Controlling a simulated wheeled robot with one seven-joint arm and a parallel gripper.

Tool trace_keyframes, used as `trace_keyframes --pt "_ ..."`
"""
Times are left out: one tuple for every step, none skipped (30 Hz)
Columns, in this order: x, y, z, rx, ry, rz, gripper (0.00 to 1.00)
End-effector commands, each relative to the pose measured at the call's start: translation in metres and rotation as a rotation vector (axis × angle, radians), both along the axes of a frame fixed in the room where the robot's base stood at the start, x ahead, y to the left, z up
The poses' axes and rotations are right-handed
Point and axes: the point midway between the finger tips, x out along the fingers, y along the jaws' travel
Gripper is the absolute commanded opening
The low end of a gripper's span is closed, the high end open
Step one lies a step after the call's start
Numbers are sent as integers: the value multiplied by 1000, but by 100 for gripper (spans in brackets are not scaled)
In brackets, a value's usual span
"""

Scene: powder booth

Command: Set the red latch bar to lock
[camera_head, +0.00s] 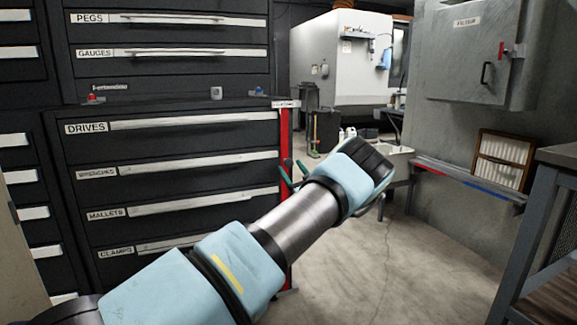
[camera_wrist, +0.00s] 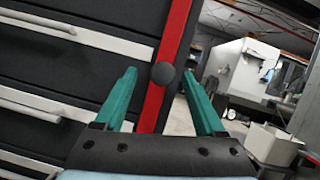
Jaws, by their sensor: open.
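The red latch bar (camera_head: 285,135) stands upright along the right edge of the black drawer cabinet, under a small pale label plate (camera_head: 286,104) too small to read. In the wrist view the red bar (camera_wrist: 177,33) is tilted and carries a round black knob (camera_wrist: 163,75). My gripper (camera_wrist: 160,72) has its two green fingers apart, with the knob showing between their tips. Whether the knob is inside the jaws or beyond them I cannot tell. In the head view my wrist mostly hides the gripper, and my arm hides part of the bar.
Drawers with pale handles (camera_head: 195,160) fill the cabinet left of the bar. A grey filter box (camera_head: 465,60) with a small red lever hangs at right, above a framed filter (camera_head: 503,160). A dark bench (camera_head: 560,155) stands at the right edge. Floor (camera_head: 400,260) between is clear.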

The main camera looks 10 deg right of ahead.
Motion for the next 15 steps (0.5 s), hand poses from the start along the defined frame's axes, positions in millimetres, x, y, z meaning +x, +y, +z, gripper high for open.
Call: trace_keyframes --pt "-11 -4 -5 4 3 -2 72" --pt "-16 -5 -7 4 3 -2 72" --pt "-24 -6 -10 3 3 -3 72" --pt "-29 -7 -13 2 2 -1 72" --pt "-35 -8 -15 2 2 -1 72" --pt "-41 -10 -18 4 2 -2 72" --pt "-46 -10 -19 3 2 -1 72" --pt "-50 -11 -21 2 2 -1 72" --pt "-55 -12 -24 1 2 -1 72" --pt "-58 -12 -25 1 1 -1 72" --pt "-61 -13 -26 1 1 -1 72" --pt "-64 -13 -27 2 0 0 72" --pt "-66 -14 -28 2 0 1 72" --pt "-68 -14 -29 2 0 1 72" --pt "-69 -14 -29 1 0 1 72"
